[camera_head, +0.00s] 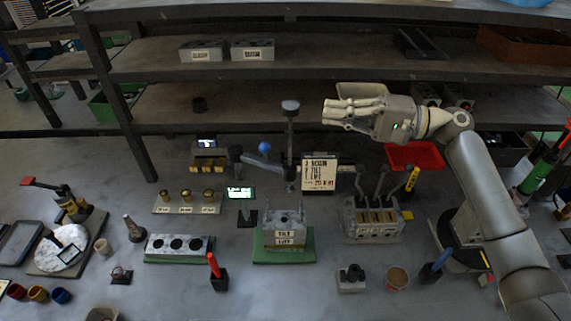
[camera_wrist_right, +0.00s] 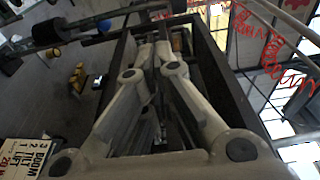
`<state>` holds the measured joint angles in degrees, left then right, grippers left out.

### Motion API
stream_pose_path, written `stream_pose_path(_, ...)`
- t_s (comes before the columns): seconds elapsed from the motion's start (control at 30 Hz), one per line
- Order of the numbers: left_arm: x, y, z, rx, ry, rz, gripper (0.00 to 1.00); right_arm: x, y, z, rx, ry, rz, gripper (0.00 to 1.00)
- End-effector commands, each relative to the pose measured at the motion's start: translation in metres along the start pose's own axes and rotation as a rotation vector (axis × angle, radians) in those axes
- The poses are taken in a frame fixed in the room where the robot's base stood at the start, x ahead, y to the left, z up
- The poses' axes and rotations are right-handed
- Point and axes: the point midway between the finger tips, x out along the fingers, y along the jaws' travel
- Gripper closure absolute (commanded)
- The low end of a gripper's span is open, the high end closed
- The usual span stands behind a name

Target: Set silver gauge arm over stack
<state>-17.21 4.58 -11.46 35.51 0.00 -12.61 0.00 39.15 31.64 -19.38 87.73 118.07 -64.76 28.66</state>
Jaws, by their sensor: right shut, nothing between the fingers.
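The gauge stand has an upright post with a round grey cap (camera_head: 290,105) near the middle of the table. Its silver arm (camera_head: 262,162) reaches out to the left, with a blue ball knob (camera_head: 265,147) and a dark cylinder (camera_head: 235,153) at its end. In the right wrist view the arm's blue knob (camera_wrist_right: 105,26) shows at the upper left. The stack (camera_head: 285,232), labelled TILT and LIFT, stands on a green mat in front of the post. My right gripper (camera_head: 326,112) is shut and empty, raised to the right of the post, with its fingers pointing left. My left gripper is out of view.
A label board (camera_head: 319,172) stands right of the post. A lever block (camera_head: 372,218) is further right, by a red tray (camera_head: 414,156). Brass weights (camera_head: 186,196) and a three-hole block (camera_head: 179,246) stand left of the stack. Shelves (camera_head: 240,100) run behind.

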Motion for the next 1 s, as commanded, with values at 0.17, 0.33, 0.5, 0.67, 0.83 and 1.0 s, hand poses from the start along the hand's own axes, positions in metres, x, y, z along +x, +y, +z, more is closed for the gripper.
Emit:
stream_pose_path(0.17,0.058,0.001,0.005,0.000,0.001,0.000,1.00,0.000,0.059,0.000,0.001,0.000,0.000,1.00)
stream_pose_path(0.33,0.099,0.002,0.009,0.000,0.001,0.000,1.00,0.000,0.100,0.000,0.000,0.000,0.000,1.00)
stream_pose_path(0.5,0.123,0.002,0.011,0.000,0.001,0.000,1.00,0.000,0.123,0.000,0.000,0.000,0.000,1.00)
stream_pose_path(0.67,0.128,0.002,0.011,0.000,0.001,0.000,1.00,0.001,0.128,0.000,0.000,0.000,0.000,1.00)
stream_pose_path(0.83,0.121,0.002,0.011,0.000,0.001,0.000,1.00,0.016,0.125,0.000,0.000,-0.002,0.000,1.00)
stream_pose_path(1.0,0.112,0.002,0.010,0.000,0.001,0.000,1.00,0.047,0.124,0.000,0.002,-0.002,-0.001,1.00)
